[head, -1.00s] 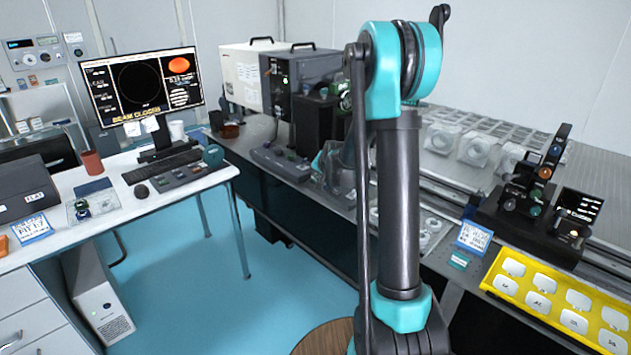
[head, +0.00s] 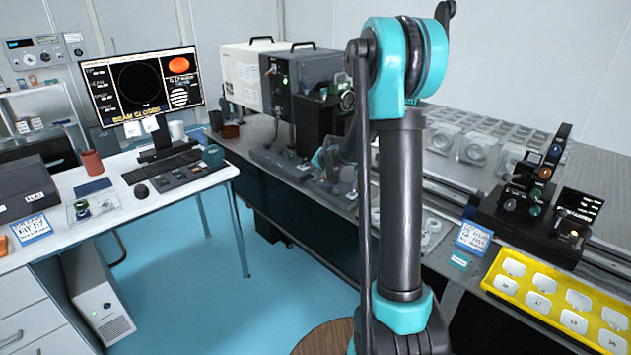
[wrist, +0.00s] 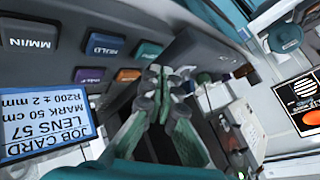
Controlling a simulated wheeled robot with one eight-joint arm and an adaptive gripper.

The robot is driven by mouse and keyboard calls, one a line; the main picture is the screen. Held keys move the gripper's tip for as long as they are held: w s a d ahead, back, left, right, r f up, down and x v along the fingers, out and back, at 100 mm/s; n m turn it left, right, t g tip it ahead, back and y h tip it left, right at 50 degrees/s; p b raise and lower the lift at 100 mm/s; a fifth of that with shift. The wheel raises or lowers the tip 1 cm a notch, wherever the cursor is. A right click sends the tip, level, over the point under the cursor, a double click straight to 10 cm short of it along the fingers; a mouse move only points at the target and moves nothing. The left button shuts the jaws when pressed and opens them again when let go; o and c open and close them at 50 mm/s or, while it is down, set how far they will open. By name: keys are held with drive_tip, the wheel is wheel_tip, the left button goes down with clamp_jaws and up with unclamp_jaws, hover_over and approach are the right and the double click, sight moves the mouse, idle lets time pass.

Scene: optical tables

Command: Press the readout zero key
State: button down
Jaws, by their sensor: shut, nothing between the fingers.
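In the wrist view a dark grey key panel (wrist: 60,62) carries a grey MM/IN key (wrist: 30,43), a blue key (wrist: 105,46) with lettering like HOLD, a teal key (wrist: 148,49), a purple key (wrist: 88,75) and an orange key (wrist: 128,75). I cannot read ZERO on any of them. My gripper (wrist: 163,84) is shut and empty, its tips close by the teal and orange keys. Whether the tips touch a key is not clear. In the head view my arm hides most of the gripper.
A blue-edged job card (wrist: 45,122) lies beside the panel in the wrist view. In the head view, a yellow tray (head: 497,288) and an optics mount (head: 528,222) stand on the right bench. A monitor (head: 140,85) stands on the left desk. Blue floor lies between.

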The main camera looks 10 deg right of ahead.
drive_tip(key=shift+r, duration=0.15)
drive_tip(key=shift+r, duration=2.35)
drive_tip(key=shift+s, duration=0.1)
drive_tip(key=s+d+f+n+g, duration=0.1)
drive_tip(key=s+f+n, duration=0.1)
drive_tip(key=s, duration=1.1)
drive_tip(key=s+d+f+n+g+h, duration=0.1)
drive_tip(key=s+f, duration=0.3)
drive_tip(key=s, duration=1)
drive_tip(key=s+d+f+n+g+h, duration=0.1)
drive_tip(key=s+d+f+n+g, duration=0.1)
drive_tip(key=s, duration=1.1)
wheel_tip(320, 180, down, 2)
drive_tip(key=shift+s+f+n+g, duration=0.1)
drive_tip(key=shift+s+n+g, duration=0.3)
drive_tip(key=shift+n, duration=0.4)
